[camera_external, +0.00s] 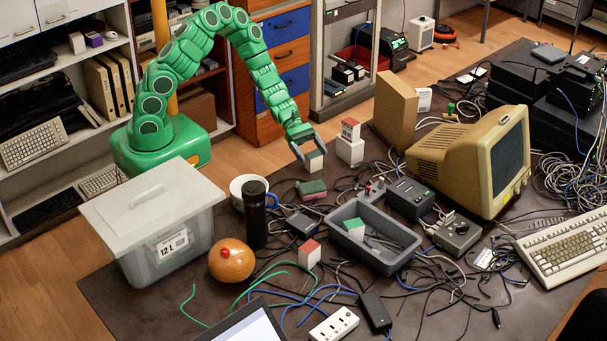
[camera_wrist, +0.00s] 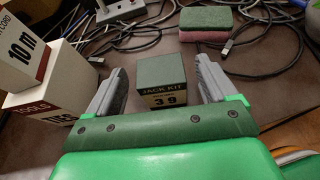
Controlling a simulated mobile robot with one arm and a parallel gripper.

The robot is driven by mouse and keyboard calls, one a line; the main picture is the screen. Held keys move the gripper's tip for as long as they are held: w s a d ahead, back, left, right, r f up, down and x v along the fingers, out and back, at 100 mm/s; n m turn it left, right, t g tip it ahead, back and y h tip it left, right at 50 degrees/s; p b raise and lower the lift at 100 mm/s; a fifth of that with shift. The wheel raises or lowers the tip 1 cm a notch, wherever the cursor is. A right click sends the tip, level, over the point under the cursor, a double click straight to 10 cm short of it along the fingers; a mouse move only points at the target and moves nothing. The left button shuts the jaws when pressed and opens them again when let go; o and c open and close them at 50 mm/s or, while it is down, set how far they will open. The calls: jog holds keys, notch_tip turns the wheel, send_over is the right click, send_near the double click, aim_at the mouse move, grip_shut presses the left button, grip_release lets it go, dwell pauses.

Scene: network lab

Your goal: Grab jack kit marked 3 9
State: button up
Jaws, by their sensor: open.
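The jack kit marked 3 9 is a small box with a dark green top and a cream and black label (camera_wrist: 162,82). In the wrist view it stands on the table between the two fingers, with a gap on either side. In the external view the jack kit (camera_external: 314,161) shows below the end of my green arm. My gripper (camera_wrist: 160,84) is open and empty, its fingers on the left and right of the box. In the external view my gripper (camera_external: 304,150) reaches down over it, and a finger hides part of it.
White boxes marked 10 m (camera_wrist: 24,45) and TOOLS TIES (camera_wrist: 48,97) are stacked close to the left finger. A green and pink sponge (camera_wrist: 206,24) lies behind the box at the right, among black cables. A grey tray (camera_external: 348,212) and a lidded bin (camera_external: 158,250) stand nearer the camera.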

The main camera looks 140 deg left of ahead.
jog(key=shift+x, duration=0.95)
jog(key=shift+c, duration=0.4)
jog(key=c, duration=1)
jog(key=shift+r, duration=0.1)
jog(key=shift+c, duration=0.2)
